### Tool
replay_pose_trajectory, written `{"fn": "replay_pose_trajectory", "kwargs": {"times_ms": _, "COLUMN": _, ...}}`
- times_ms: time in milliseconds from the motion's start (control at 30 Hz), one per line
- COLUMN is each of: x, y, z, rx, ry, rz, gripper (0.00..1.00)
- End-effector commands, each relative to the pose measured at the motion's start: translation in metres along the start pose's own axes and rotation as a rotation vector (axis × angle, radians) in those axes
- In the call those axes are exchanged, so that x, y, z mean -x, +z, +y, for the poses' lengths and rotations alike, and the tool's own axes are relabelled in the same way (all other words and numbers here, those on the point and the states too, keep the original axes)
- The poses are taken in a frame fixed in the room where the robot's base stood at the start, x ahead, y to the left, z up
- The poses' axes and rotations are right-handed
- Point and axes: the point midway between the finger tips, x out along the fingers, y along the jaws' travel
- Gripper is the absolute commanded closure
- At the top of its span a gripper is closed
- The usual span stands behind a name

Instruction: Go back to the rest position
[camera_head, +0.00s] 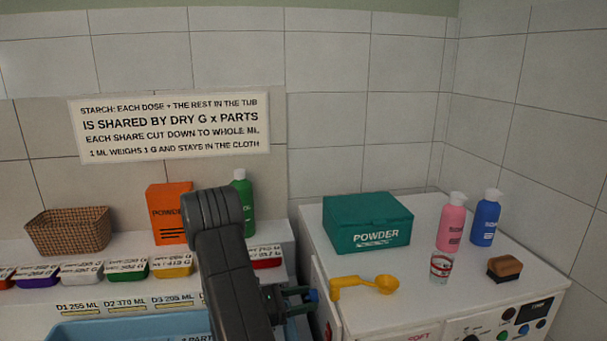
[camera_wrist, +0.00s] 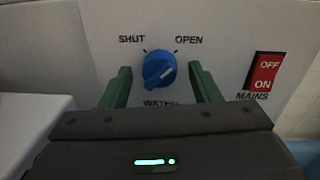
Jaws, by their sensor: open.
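My gripper (camera_wrist: 160,68) is open in the wrist view, with one green finger on each side of a blue round knob (camera_wrist: 156,70). Gaps show between the fingers and the knob. The knob sits on a white panel (camera_wrist: 215,20) marked SHUT at upper left, OPEN at upper right and WATER below. In the head view my gripper (camera_head: 304,298) is low in the middle, beside the white cabinet at right, and my arm covers part of the counter.
A red MAINS switch (camera_wrist: 265,72) is right of the knob. On the right cabinet (camera_head: 345,285) stand a green powder box (camera_head: 366,218), yellow scoop (camera_head: 386,284), glass (camera_head: 440,267), brush (camera_head: 505,268), pink bottle (camera_head: 452,222) and blue bottle (camera_head: 486,219). A blue tub (camera_head: 75,335) is at lower left.

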Motion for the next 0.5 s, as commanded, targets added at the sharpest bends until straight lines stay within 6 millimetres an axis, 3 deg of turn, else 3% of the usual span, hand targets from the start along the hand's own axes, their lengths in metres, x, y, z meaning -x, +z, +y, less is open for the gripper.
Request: {"fn": "replay_pose_trajectory", "kwargs": {"times_ms": 500, "x": 0.0004, "y": -0.0004, "z": 0.0001, "rx": -0.144, "ry": -0.002, "rz": -0.009, "gripper": 0.44}}
